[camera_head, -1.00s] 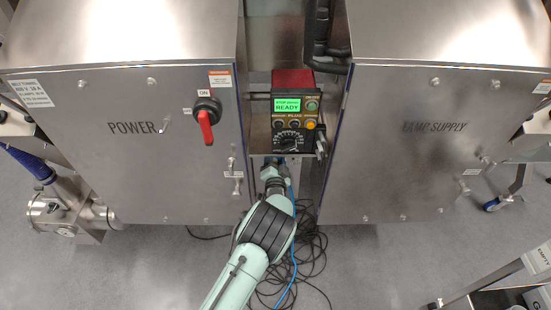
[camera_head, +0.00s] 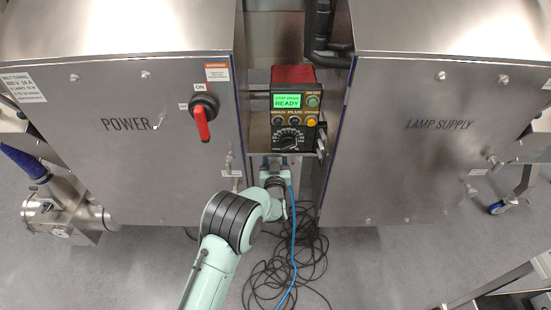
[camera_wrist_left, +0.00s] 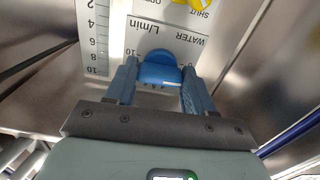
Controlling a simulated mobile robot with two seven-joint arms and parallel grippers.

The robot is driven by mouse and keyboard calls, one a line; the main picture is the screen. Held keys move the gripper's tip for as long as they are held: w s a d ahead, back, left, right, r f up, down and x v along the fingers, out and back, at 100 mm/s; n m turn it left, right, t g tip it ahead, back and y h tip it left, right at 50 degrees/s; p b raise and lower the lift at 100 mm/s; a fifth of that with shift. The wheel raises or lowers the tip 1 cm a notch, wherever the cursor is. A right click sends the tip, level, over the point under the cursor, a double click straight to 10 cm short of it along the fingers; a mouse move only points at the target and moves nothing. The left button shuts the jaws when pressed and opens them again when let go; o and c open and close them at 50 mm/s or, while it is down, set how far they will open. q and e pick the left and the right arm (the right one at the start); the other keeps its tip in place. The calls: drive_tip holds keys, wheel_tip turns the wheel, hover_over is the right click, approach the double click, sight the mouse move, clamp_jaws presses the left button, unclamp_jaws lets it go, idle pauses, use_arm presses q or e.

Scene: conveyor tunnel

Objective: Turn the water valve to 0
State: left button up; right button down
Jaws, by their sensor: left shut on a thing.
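In the left wrist view a blue valve knob (camera_wrist_left: 158,72) sits on a white panel (camera_wrist_left: 150,38) marked WATER and L/min, upside down in the picture. A 10 is printed beside the knob. My left gripper (camera_wrist_left: 158,64) has its two fingers on either side of the knob and is shut on it. In the head view my left gripper (camera_head: 276,164) is below the control box, and the knob is hidden there. The knob's exact setting cannot be read. My right gripper is not in view.
A yellow handle (camera_wrist_left: 193,4) with OPEN and SHUT labels is close by. A flow scale (camera_wrist_left: 93,38) is beside the knob. The control box (camera_head: 293,115) reads READY. The POWER cabinet (camera_head: 120,140) and LAMP SUPPLY cabinet (camera_head: 430,150) flank the gap. Cables (camera_head: 290,265) lie below.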

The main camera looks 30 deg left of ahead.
use_arm(q)
drive_tip(key=shift+n, duration=0.7)
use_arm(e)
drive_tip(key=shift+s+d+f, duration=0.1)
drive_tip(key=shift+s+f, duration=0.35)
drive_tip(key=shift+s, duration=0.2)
use_arm(q)
drive_tip(key=shift+d, duration=0.1)
drive_tip(key=o, duration=0.8)
drive_tip(key=shift+c, duration=0.2)
drive_tip(key=p+v, duration=0.2)
drive_tip(key=v, duration=1.1)
drive_tip(key=shift+s+d+p, duration=0.15)
drive_tip(key=shift+p, duration=0.15)
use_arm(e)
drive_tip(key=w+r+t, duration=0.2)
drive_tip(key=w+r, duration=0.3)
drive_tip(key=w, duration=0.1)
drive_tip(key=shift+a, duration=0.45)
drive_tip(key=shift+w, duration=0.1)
